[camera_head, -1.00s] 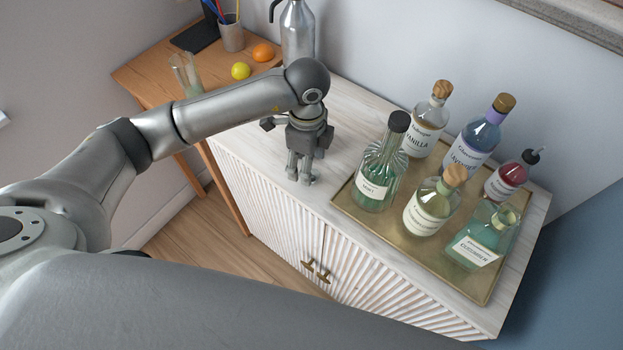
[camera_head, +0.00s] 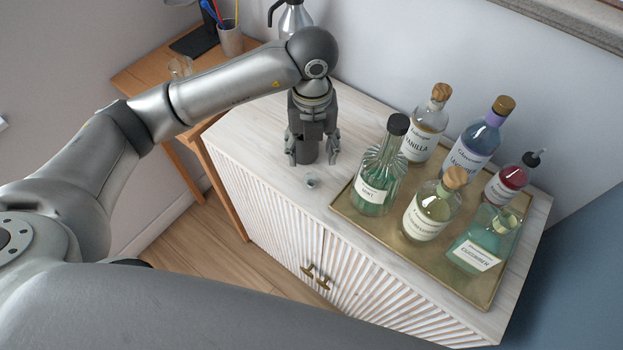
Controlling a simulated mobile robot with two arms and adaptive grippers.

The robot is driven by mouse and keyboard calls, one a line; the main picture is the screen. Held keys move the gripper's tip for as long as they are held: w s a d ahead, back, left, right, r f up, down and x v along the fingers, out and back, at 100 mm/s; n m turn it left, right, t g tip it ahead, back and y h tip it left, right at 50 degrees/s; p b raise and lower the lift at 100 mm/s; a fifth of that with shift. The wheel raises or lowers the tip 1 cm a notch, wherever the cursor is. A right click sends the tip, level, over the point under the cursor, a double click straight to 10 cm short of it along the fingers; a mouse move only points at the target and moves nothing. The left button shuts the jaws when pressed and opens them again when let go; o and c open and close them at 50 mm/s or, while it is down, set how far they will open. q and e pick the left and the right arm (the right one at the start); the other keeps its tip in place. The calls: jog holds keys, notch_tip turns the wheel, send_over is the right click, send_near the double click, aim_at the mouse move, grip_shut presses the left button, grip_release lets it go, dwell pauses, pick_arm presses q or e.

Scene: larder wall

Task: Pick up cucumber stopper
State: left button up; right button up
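A small clear, greenish stopper (camera_head: 312,183) lies on the white cabinet top, left of the brass tray. My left gripper (camera_head: 312,160) points down just behind it in the picture, with its fingers spread apart and not touching the stopper. A dark cylindrical shape shows between the fingers; I cannot tell whether it is part of the gripper. The cucumber bottle (camera_head: 478,248), green and square, stands at the tray's front right corner, its neck open. My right gripper is not in view.
The brass tray (camera_head: 400,250) also holds a mint bottle (camera_head: 378,178), a yellowish bottle (camera_head: 430,212), a vanilla bottle (camera_head: 423,135), a lavender bottle (camera_head: 472,150) and a red bottle (camera_head: 507,183). A wooden desk (camera_head: 135,82) stands left of the cabinet (camera_head: 255,150).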

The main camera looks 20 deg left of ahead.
pick_arm(q)
jog(key=m, duration=0.5)
jog(key=m+p, duration=0.1)
jog(key=m, duration=1.7)
send_over(313, 179)
jog(key=f, duration=0.5)
jog(key=shift+w+d+f, duration=0.1)
jog(key=shift+d, duration=0.15)
jog(key=shift+f+p, duration=0.5)
jog(key=shift+p, duration=0.2)
jog(key=f, duration=0.1)
jog(key=f+p, duration=0.1)
jog(key=f, duration=0.1)
jog(key=shift+s+a+f+p, duration=0.2)
jog(key=shift+a+p, duration=0.05)
jog(key=shift+p, duration=0.15)
jog(key=shift+f, duration=0.55)
jog(key=c, duration=0.9)
